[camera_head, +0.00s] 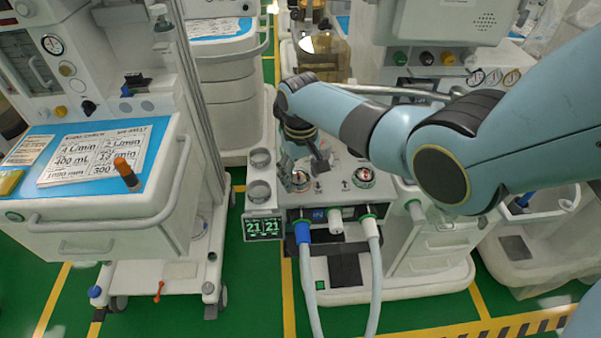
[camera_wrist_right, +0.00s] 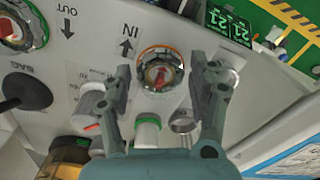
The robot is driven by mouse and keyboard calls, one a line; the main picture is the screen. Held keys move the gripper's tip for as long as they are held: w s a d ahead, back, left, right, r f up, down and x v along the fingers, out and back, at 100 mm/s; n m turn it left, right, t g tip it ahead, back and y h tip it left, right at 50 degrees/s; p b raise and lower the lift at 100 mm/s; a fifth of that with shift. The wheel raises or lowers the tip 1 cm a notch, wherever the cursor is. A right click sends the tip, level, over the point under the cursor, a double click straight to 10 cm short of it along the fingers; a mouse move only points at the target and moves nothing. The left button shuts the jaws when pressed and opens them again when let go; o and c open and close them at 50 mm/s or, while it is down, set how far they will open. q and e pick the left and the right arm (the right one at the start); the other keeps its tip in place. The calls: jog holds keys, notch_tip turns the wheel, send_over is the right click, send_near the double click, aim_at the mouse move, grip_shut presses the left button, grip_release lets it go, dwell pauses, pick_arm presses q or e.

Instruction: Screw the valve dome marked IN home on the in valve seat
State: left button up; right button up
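The IN valve (camera_wrist_right: 160,72) shows in the right wrist view as a clear round dome with an orange-red ring and a red part inside, beside the printed IN and its arrow. In the head view it is the left valve (camera_head: 300,180) on the machine's top panel. I cannot tell how far the dome is seated or whether it is tilted. My right gripper (camera_wrist_right: 160,64) is open, one finger on each side of the dome. Its fingers look apart from it. In the head view the right gripper (camera_head: 317,156) points down at this valve. My left gripper is not in view.
The OUT valve (camera_wrist_right: 18,28) is close by, also in the head view (camera_head: 363,177). A black BAG knob (camera_wrist_right: 22,92) and a white cylinder with a green band (camera_wrist_right: 147,132) stand near the gripper. Two hoses (camera_head: 372,260) hang in front. A blue-topped cart (camera_head: 105,205) stands left.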

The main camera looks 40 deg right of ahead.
aim_at(299, 172)
jog(key=shift+o, duration=0.9)
notch_tip(299, 172, up, 12)
jog(key=m+b, duration=0.1)
jog(key=m, duration=0.5)
jog(key=f+m+b, duration=0.1)
jog(key=m, duration=0.5)
jog(key=f+m+b, duration=0.1)
jog(key=m+b, duration=0.1)
jog(key=m, duration=0.4)
jog(key=shift+w+f, duration=0.15)
jog(key=shift+w, duration=0.15)
notch_tip(299, 172, down, 11)
jog(key=shift+r+b, duration=0.2)
jog(key=shift+b, duration=0.25)
